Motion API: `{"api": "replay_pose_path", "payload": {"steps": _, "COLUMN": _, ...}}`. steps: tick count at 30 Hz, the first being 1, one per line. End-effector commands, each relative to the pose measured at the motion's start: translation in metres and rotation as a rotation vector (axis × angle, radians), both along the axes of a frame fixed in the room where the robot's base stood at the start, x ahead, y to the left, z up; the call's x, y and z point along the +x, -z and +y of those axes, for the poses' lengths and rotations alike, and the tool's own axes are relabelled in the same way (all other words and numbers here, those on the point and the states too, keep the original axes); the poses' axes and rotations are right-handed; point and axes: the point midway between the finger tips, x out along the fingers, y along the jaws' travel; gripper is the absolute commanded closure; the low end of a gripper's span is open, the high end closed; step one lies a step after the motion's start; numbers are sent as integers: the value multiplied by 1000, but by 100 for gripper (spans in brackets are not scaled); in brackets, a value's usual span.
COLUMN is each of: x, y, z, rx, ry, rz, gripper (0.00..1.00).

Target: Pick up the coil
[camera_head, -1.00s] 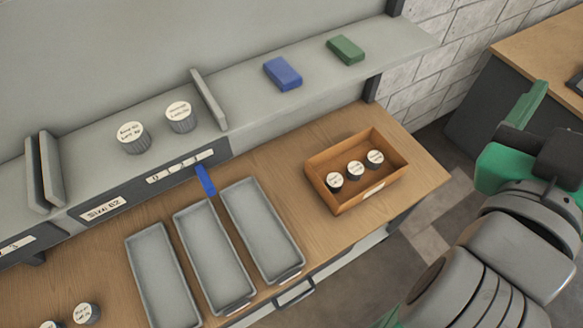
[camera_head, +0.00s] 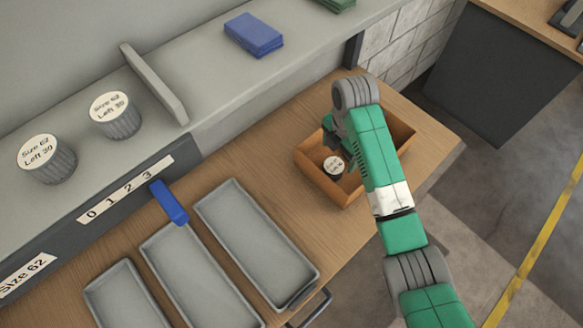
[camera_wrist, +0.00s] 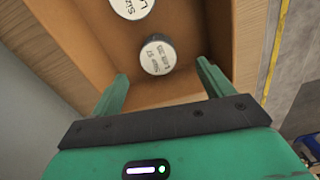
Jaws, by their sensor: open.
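Small dark coils with white labelled tops stand in an orange-brown wooden box (camera_head: 330,195) on the bench. One coil (camera_head: 334,166) shows in the head view; my arm covers much of the box. In the wrist view, one coil (camera_wrist: 157,55) stands upright near the box wall, just beyond and between my fingertips. A second coil (camera_wrist: 131,7) is cut off by the top edge. My gripper (camera_wrist: 162,70) is open and empty, pointing down into the box. In the head view, its fingers are mostly hidden by my arm.
Grey trays (camera_head: 257,244) lie left of the box, with a blue tab (camera_head: 169,203) behind them. Two larger coils (camera_head: 114,115) and a blue block (camera_head: 254,35) are on the shelf (camera_head: 205,60). Bare bench lies between the trays and the box.

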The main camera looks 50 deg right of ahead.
Motion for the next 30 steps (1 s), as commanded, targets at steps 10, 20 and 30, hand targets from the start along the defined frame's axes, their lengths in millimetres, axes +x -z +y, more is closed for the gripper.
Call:
{"api": "replay_pose_path", "payload": {"steps": 10, "x": 1, "y": 27, "z": 0, "rx": 0, "ry": 0, "rz": -1, "gripper": 21}}
{"api": "replay_pose_path", "payload": {"steps": 20, "x": 6, "y": 64, "z": 0, "rx": -1, "ry": 1, "rz": 0, "gripper": 21}}
{"api": "replay_pose_path", "payload": {"steps": 30, "x": 6, "y": 77, "z": 0, "rx": -3, "ry": 1, "rz": -3, "gripper": 28}}
